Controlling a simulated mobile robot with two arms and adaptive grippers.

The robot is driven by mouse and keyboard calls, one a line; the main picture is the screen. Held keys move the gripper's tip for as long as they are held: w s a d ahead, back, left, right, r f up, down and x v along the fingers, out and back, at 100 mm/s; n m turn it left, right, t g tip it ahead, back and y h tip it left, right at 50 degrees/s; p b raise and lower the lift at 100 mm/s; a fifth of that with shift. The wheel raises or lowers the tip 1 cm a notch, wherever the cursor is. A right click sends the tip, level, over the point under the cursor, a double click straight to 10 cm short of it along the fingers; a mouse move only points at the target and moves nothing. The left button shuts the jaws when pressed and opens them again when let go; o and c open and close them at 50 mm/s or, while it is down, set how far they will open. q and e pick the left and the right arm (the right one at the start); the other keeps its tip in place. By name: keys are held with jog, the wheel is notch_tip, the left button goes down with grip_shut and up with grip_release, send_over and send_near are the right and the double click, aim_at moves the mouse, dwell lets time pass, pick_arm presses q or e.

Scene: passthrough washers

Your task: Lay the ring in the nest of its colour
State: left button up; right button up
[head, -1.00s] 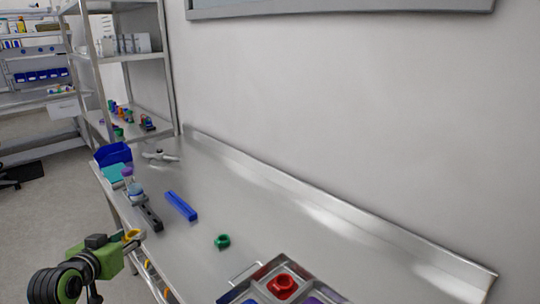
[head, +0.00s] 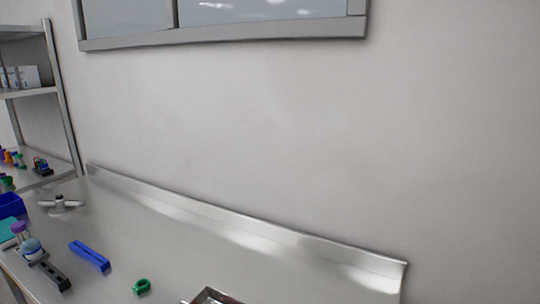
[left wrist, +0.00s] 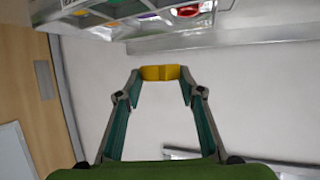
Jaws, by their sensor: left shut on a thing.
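My left gripper (left wrist: 160,80) is shut on a yellow ring (left wrist: 160,72), held between its fingertips in the left wrist view. That gripper does not show in the head view now. The nest tray shows at the top of the left wrist view, apart from the held ring, with a red ring (left wrist: 186,10) in one of its compartments. Only a corner of the tray (head: 212,296) shows at the bottom of the head view. Its other nests are cut off or unclear. My right gripper is not in view.
On the steel bench (head: 200,262) lie a green ring (head: 142,286), a blue bar (head: 90,256) and a black tool (head: 55,276). A blue bin (head: 10,205) stands at the left. A raised back edge (head: 250,220) runs along the wall.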

pick_arm(q)
jog(key=s+d+m+g+h, duration=0.1)
jog(key=s+d+m+g, duration=0.1)
jog(key=s+d, duration=0.1)
jog(key=w+a+f+n+t+y, duration=0.1)
jog(key=w+a+n+t+y, duration=0.3)
jog(key=a, duration=0.5)
jog(key=w+a+n+t+y, duration=0.25)
jog(key=w+a+n, duration=0.2)
jog(key=a, duration=0.35)
jog(key=a+n+g+y, duration=0.1)
jog(key=a+n+y, duration=0.5)
jog(key=a, duration=1.1)
jog(key=y, duration=0.2)
jog(key=shift+a+y, duration=0.3)
jog(key=shift+y, duration=0.05)
jog(key=shift+r+n, duration=0.1)
jog(key=shift+n, duration=0.15)
